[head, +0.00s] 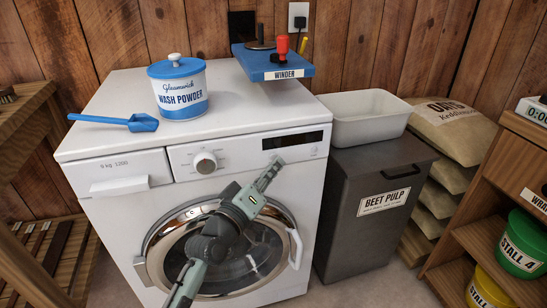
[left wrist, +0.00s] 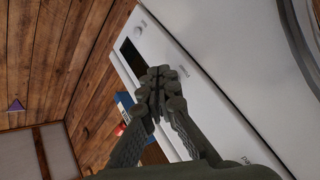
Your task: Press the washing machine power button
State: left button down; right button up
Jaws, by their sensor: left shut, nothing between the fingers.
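The white washing machine (head: 105,210) faces me, with a round glass door below its control panel (head: 236,156). The panel carries a dial (head: 205,163) and a dark display (head: 296,139). A small round button-like mark (left wrist: 143,22) shows near the display in the left wrist view; I cannot tell whether it is the power button. My left gripper (head: 277,161) is shut and empty, its tips in front of the panel just below the display. Its fingers (left wrist: 155,78) cover part of the panel in the left wrist view. I cannot tell whether they touch it. My right gripper is out of view.
A wash powder tin (head: 181,97) and a blue scoop (head: 142,123) stand on the machine top. A blue winder shelf (head: 262,65) is on the wall behind. A dark beet pulp bin (head: 345,237) with a pale tub (head: 350,128) stands at the right.

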pick_arm(q)
jog(key=shift+w+a, duration=0.1)
jog(key=shift+w, duration=0.25)
jog(key=shift+w, duration=0.15)
dwell(0.3)
jog(key=shift+s+p, duration=0.45)
jog(key=shift+s, duration=0.15)
jog(key=s+d+p, duration=0.2)
jog(key=s+p, duration=0.1)
jog(key=s, duration=0.2)
jog(key=shift+s, duration=0.35)
dwell(0.3)
